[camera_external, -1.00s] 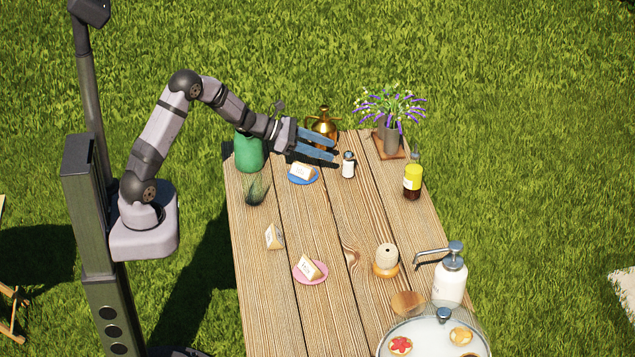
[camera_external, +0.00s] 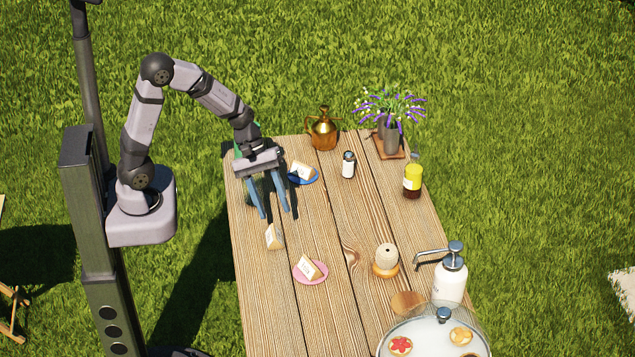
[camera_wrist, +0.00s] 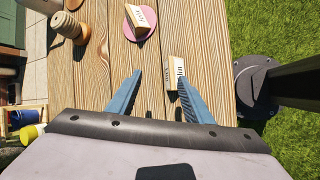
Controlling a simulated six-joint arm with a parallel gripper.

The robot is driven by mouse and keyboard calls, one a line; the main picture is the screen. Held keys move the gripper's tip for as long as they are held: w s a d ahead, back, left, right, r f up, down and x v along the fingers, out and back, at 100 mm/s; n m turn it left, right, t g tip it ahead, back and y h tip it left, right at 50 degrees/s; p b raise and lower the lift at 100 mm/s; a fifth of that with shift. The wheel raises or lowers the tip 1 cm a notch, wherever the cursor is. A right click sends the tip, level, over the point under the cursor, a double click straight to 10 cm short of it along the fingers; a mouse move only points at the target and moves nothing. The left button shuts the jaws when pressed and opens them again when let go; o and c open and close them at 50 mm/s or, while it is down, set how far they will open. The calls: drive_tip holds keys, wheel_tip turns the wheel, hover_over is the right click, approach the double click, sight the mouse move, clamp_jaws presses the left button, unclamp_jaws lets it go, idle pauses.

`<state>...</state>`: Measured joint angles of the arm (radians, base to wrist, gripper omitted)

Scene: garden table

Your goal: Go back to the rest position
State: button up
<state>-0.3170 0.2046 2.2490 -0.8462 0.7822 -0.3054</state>
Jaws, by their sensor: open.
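My gripper (camera_external: 273,215) is open and empty, with its blue fingers pointing down over the near-left part of the wooden table (camera_external: 320,235). It also shows in the wrist view (camera_wrist: 160,90), fingers apart. A small labelled block (camera_external: 273,237) stands on the table just below the fingertips in the picture; in the wrist view the block (camera_wrist: 175,72) is beside the right finger, and I cannot tell whether they touch. A similar block (camera_external: 309,267) lies on a pink plate (camera_external: 298,277). Another block (camera_external: 302,170) lies on a blue plate (camera_external: 306,181) right of my gripper.
A brass pot (camera_external: 323,133), a small white shaker (camera_external: 348,166), a yellow bottle (camera_external: 412,180) and flowers (camera_external: 392,104) stand toward the back. A twine spool (camera_external: 386,262), a pump bottle (camera_external: 450,280) and a glass-covered dish (camera_external: 432,340) are at the front right. My gripper mostly hides a green vase.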

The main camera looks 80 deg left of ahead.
drive_tip(key=s+a+r+m+g+y+p, duration=0.1)
drive_tip(key=s+m+y, duration=0.1)
drive_tip(key=s+m, duration=0.5)
drive_tip(key=s+a+r+m+g+y+p, duration=0.1)
drive_tip(key=s+m+g+y+p, duration=0.1)
drive_tip(key=s+m, duration=0.5)
drive_tip(key=shift+r+m+y, duration=0.3)
drive_tip(key=shift+y, duration=0.5)
